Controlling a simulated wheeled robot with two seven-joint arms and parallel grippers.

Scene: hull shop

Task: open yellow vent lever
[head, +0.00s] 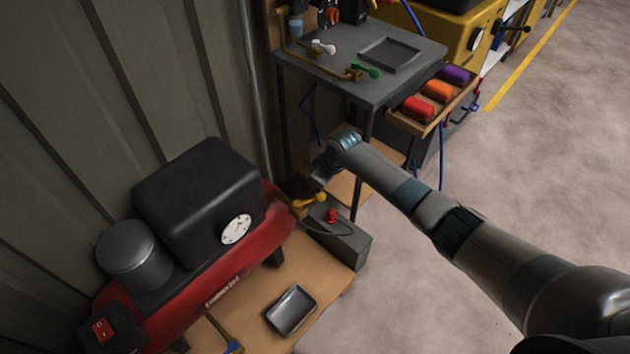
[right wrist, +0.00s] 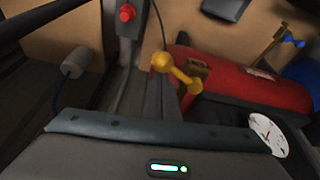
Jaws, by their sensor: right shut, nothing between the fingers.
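The yellow vent lever (head: 312,201) is at the right end of the red compressor tank (head: 240,267), with a round knob at its tip. In the right wrist view the lever (right wrist: 178,72) shows just past the gripper, beside the red tank (right wrist: 250,88). My right gripper (head: 302,187) is shut and empty. It is close above and behind the lever in the head view. I cannot tell whether it touches the lever. The fingertips are dark and partly lost in shadow. My left gripper is not in view.
A grey box (head: 346,244) with a red button (head: 332,215) stands right of the lever. A small dark tray (head: 292,311) lies in front on the wooden base. The grey workbench (head: 335,78) stands behind my right arm. The wall (head: 60,150) is close on the left. Floor at right is clear.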

